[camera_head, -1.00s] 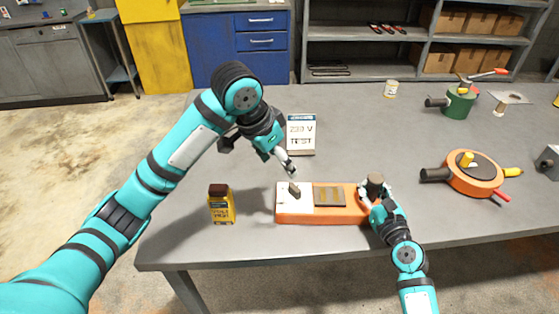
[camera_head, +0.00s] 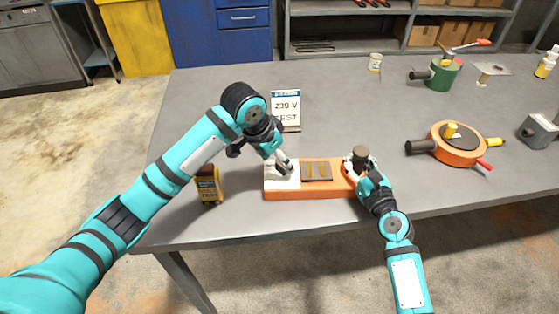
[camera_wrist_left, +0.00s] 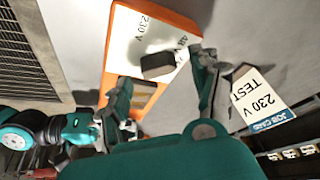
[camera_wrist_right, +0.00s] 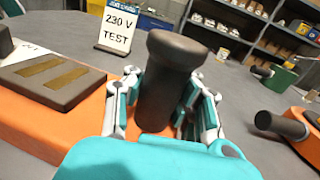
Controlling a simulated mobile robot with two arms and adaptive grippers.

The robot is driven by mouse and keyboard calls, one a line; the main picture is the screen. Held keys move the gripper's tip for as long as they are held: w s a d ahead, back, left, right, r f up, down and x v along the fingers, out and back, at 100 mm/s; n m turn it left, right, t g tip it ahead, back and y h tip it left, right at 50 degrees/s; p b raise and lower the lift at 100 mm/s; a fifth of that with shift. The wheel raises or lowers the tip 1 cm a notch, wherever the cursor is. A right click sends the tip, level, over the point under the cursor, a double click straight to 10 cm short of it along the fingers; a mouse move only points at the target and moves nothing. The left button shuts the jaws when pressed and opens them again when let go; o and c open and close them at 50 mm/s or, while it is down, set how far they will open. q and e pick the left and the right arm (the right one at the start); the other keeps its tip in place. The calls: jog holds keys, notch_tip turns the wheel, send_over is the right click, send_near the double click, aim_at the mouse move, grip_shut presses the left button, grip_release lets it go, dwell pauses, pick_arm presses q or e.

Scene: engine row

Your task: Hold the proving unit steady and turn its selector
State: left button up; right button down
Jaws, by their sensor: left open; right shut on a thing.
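The proving unit is a long orange block (camera_head: 310,193) near the table's front edge. It has a white panel marked 230 V (camera_wrist_left: 132,33) at its left end and a dark pad with brass strips (camera_head: 317,171) in the middle. A dark post (camera_wrist_right: 168,85) stands at its right end. My right gripper (camera_head: 358,168) is shut on that post. My left gripper (camera_head: 284,168) is open over the white panel. In the left wrist view the dark selector (camera_wrist_left: 158,66) lies between its spread fingers; contact is unclear. Fingers mostly hide the selector in the head view.
A 230 V TEST card (camera_head: 286,108) stands behind the unit. A round orange device (camera_head: 460,146), a green device (camera_head: 441,76) and a grey box (camera_head: 538,131) stand to the right. The table's back left is clear.

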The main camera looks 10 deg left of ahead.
pick_arm(q)
jog(key=shift+x, duration=0.8)
jog(key=shift+c, duration=0.5)
jog(key=c, duration=1.1)
jog(key=n+y, duration=0.1)
jog(key=n, duration=0.3)
jog(key=shift+s+d+t, duration=0.1)
jog(key=shift+t, duration=0.3)
jog(key=shift+n+y, duration=0.9)
jog(key=shift+n, duration=1)
